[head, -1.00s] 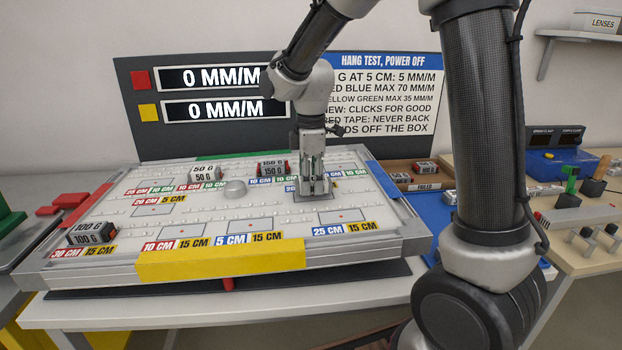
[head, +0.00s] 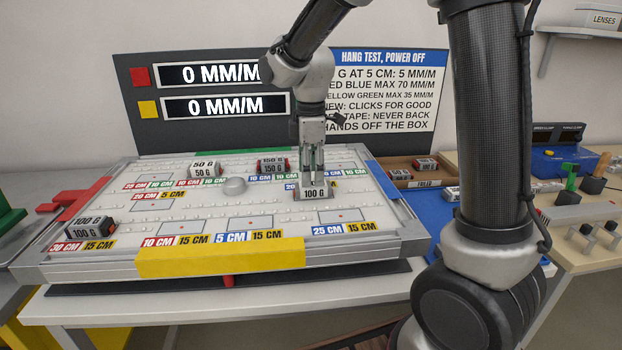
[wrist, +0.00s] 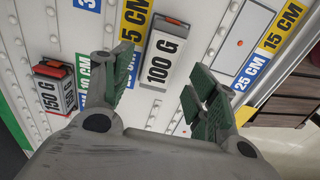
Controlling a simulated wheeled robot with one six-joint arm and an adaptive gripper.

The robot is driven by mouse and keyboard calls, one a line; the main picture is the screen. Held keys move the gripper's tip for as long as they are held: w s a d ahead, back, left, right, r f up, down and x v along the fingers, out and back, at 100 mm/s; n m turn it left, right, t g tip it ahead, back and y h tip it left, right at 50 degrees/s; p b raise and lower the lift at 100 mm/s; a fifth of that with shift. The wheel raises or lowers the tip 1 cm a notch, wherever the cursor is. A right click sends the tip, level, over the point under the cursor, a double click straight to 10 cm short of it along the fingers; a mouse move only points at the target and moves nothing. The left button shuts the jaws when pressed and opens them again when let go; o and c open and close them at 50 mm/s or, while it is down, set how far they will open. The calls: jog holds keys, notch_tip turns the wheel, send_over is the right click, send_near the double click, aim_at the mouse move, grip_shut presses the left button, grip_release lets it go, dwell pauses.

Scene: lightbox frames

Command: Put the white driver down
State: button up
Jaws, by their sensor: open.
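In the head view the driver (head: 315,194) sits right of centre on the box (head: 275,222), just behind the 25 CM label. My gripper (head: 313,178) is directly above it, fingers pointing down. In the wrist view my gripper (wrist: 160,82) is open, with green-padded fingers on either side of the block and a visible gap to each. Nothing is held.
Other blocks stand on the box: 150 G (head: 272,165), 50 G (head: 204,171) and another 100 G (head: 90,232). A grey dome (head: 235,186) sits left of my gripper. A wooden tray marked FAILED (head: 420,176) is at right. Both displays read 0 MM/M.

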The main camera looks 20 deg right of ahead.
notch_tip(320, 180, up, 11)
jog(key=s+d+f+m+t, duration=0.1)
jog(key=s+d+m+t, duration=0.1)
jog(key=s+d+m, duration=0.5)
jog(key=s+d+f+m+t, duration=0.1)
jog(key=s+d+m, duration=0.7)
jog(key=s, duration=0.8)
jog(key=shift+m+t, duration=0.4)
jog(key=shift+t, duration=0.3)
